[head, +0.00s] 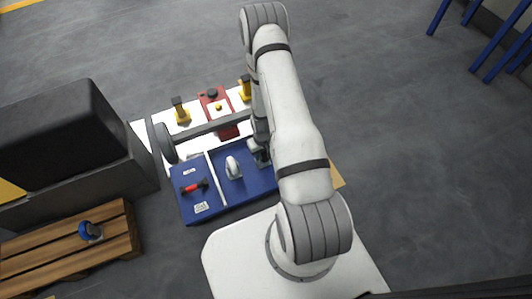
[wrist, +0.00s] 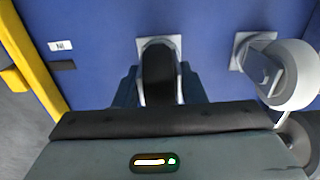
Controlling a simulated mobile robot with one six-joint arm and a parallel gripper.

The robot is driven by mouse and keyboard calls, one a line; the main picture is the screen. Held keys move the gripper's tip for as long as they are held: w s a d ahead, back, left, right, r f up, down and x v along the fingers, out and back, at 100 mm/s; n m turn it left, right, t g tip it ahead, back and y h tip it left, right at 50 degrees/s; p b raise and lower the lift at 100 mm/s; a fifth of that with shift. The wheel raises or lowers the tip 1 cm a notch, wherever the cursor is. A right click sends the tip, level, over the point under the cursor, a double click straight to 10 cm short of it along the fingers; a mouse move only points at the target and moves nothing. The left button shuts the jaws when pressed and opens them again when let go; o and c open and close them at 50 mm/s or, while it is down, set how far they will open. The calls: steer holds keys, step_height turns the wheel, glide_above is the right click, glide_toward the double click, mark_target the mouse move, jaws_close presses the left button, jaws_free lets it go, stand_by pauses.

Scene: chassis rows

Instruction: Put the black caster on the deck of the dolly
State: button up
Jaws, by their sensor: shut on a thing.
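The black caster (wrist: 158,75) is between my jaws in the wrist view, wheel toward the camera. Its pale plate lies close over a blue surface (wrist: 105,35); I cannot tell whether it touches. My gripper (wrist: 158,92) is shut on it. In the head view my gripper (head: 261,146) is over the right part of the blue deck (head: 231,208), and my arm hides some of that area. A white-wheeled caster (head: 233,167) stands on the deck near the white strip; a white-wheeled caster also shows right of the black one in the wrist view (wrist: 292,80).
A red-and-black item (head: 194,187) lies on the deck's left part. A bar (head: 215,126) with a dark wheel (head: 163,141) lies behind, near yellow stands (head: 180,112). A blue-wheeled caster (head: 88,230) sits on a wooden pallet (head: 50,265). A large black block (head: 60,130) stands left.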

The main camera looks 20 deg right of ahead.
steer(key=shift+f, duration=0.1)
steer(key=o, duration=0.8)
steer(key=shift+f, duration=0.1)
steer(key=shift+c, duration=0.2)
steer(key=o, duration=0.5)
steer(key=shift+c, duration=0.2)
step_height(320, 180, up, 13)
steer(key=p, duration=1.2)
steer(key=shift+f, duration=0.2)
step_height(320, 180, up, 28)
steer(key=w+a+f+h, duration=0.1)
steer(key=a, duration=0.1)
steer(key=s+a+r, duration=0.3)
steer(key=s+r, duration=0.6)
steer(key=r, duration=0.1)
steer(key=s+a+r+t+y, duration=0.1)
steer(key=s+a+r, duration=0.2)
steer(key=s+r, duration=0.5)
step_height(320, 180, up, 3)
steer(key=shift+s+a+f, duration=0.2)
steer(key=shift+s, duration=0.2)
